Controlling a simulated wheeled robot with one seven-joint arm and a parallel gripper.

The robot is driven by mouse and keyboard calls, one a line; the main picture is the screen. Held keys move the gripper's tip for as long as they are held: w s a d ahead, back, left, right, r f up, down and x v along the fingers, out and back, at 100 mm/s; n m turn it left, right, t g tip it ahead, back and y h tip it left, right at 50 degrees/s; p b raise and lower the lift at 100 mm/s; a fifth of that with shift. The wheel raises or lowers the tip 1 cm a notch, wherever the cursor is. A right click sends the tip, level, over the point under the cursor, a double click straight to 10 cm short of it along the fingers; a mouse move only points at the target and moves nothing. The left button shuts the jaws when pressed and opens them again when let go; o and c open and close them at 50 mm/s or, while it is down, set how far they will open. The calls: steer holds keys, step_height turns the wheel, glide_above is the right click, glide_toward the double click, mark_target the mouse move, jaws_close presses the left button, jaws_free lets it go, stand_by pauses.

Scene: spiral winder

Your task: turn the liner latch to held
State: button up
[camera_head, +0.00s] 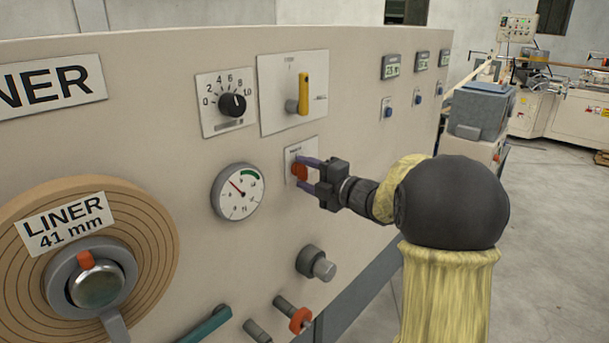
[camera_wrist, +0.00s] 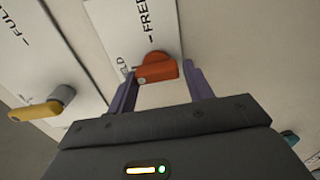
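The liner latch is a small orange knob (camera_head: 299,172) on a white plate (camera_head: 301,154) on the machine's upright panel. In the wrist view the orange knob (camera_wrist: 160,68) sits between the two purple fingertips of my gripper (camera_wrist: 161,82). The fingers stand apart, one on each side, with a visible gap at the right finger. The left finger is close to the knob; I cannot tell whether it touches. The label plate (camera_wrist: 143,28) reads FREE, and a partly hidden label ends in LD. In the head view my gripper (camera_head: 304,172) reaches the knob from the right.
A yellow lever (camera_head: 303,93) on its plate and a black dial knob (camera_head: 232,104) are above. A pressure gauge (camera_head: 238,191) is to the left, and a grey knob (camera_head: 316,263) is below. A large liner roll (camera_head: 150,225) is at far left. Open floor lies right.

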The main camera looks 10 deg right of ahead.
steer(key=shift+o, duration=1.4)
steer(key=shift+d, duration=0.1)
steer(key=v, duration=1.7)
steer(key=shift+s+b, duration=0.15)
steer(key=shift+b, duration=0.2)
